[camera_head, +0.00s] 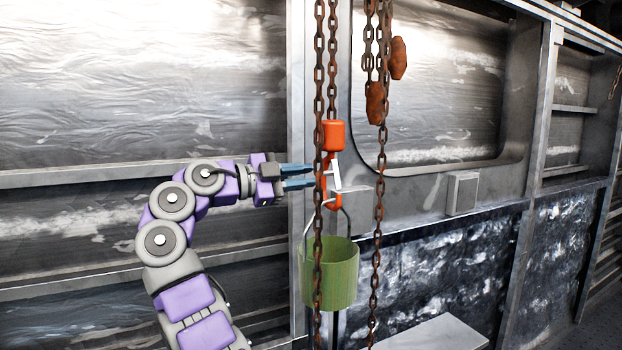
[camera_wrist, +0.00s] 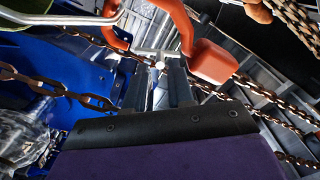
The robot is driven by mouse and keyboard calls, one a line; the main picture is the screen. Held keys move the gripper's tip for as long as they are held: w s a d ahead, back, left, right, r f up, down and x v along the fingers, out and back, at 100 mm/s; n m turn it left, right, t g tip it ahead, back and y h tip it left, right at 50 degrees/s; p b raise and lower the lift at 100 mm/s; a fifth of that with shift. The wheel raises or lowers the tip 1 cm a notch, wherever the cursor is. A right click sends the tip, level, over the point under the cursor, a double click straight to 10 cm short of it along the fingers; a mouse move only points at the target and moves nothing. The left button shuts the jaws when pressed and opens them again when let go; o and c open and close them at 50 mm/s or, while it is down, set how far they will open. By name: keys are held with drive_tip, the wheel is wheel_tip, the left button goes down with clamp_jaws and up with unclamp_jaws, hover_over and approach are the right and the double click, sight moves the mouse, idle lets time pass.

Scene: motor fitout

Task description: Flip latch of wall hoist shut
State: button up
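The wall hoist's orange hook (camera_head: 325,180) hangs below an orange block (camera_head: 334,135) on rusty chains. The hook also shows in the wrist view (camera_wrist: 178,22), with the block (camera_wrist: 212,62) beside it. A pale latch (camera_head: 336,174) slants along the hook's right side; I cannot tell whether it meets the tip. In the wrist view a pale latch part (camera_wrist: 158,55) lies just beyond my fingertips. A green bucket (camera_head: 342,275) hangs by its wire handle from the hook. My gripper (camera_head: 312,176) is left of the hook, its blue fingers apart with nothing visibly between them. A chain partly hides the hook.
Rusty chains (camera_head: 378,215) hang right of the hook, and another crosses in front of the bucket. Brown-orange lumps (camera_head: 398,58) hang higher up. A grey box (camera_head: 462,193) sits on the wall at right. A light ledge (camera_head: 435,335) is below.

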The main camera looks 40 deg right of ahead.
drive_tip(key=p+v, duration=0.3)
drive_tip(key=v, duration=1)
drive_tip(key=shift+w+a, duration=0.2)
drive_tip(key=shift+a, duration=0.05)
drive_tip(key=shift+d+f, duration=0.2)
drive_tip(key=shift+d, duration=0.05)
